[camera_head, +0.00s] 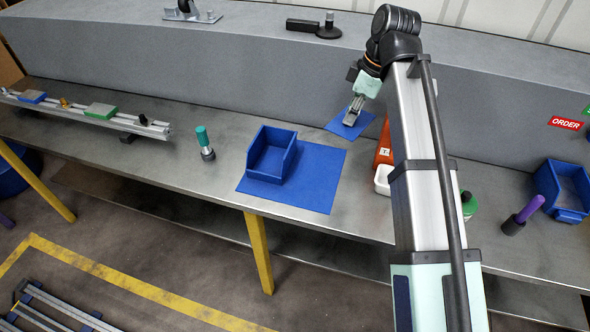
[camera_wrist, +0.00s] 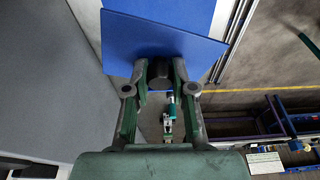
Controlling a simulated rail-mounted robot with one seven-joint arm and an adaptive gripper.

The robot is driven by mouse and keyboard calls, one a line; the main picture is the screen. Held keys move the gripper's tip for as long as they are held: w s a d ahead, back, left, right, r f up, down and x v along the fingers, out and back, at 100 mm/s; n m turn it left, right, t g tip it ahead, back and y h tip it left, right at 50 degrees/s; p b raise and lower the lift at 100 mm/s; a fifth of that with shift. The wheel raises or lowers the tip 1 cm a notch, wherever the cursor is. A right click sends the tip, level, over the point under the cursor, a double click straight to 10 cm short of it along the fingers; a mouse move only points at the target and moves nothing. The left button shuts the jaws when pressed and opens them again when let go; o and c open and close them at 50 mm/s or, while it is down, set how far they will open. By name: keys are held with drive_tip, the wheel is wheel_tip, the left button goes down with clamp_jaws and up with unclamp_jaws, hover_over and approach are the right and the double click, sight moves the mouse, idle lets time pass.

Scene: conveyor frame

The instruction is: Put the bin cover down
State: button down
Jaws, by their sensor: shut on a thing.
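The bin cover (camera_head: 337,127) is a flat blue plate at the back of the bench, under my gripper (camera_head: 352,112). In the wrist view the bin cover (camera_wrist: 165,35) spans the top middle, and my gripper (camera_wrist: 160,78) is shut on its dark round knob. The cover is held tilted in that view; whether it touches anything below cannot be told. The open blue bin (camera_head: 272,172) stands on a blue mat (camera_head: 322,170) to the left of my gripper, with nothing on top of it.
A teal-and-black tool (camera_head: 204,143) stands left of the bin. An orange item (camera_head: 384,150) and a white container (camera_head: 382,180) sit right of the mat, partly behind my arm. A purple-handled tool (camera_head: 522,214) and another blue bin (camera_head: 562,190) are at the right.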

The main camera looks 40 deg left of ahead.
drive_tip(key=s+a+f+n, duration=0.1)
drive_tip(key=s+a+n, duration=0.1)
drive_tip(key=a+n, duration=0.3)
drive_tip(key=g+p, duration=0.1)
drive_tip(key=p, duration=0.3)
approach(315, 174)
drive_tip(key=x, duration=0.6)
drive_tip(key=shift+s+a+f, duration=0.1)
drive_tip(key=shift+f, duration=0.05)
drive_tip(key=shift+f, duration=0.15)
drive_tip(key=c, duration=1)
unclamp_jaws()
drive_tip(key=shift+o, duration=0.2)
drive_tip(key=b+v, duration=0.2)
drive_tip(key=v, duration=1)
drive_tip(key=shift+a+r, duration=0.2)
drive_tip(key=shift+r, duration=0.05)
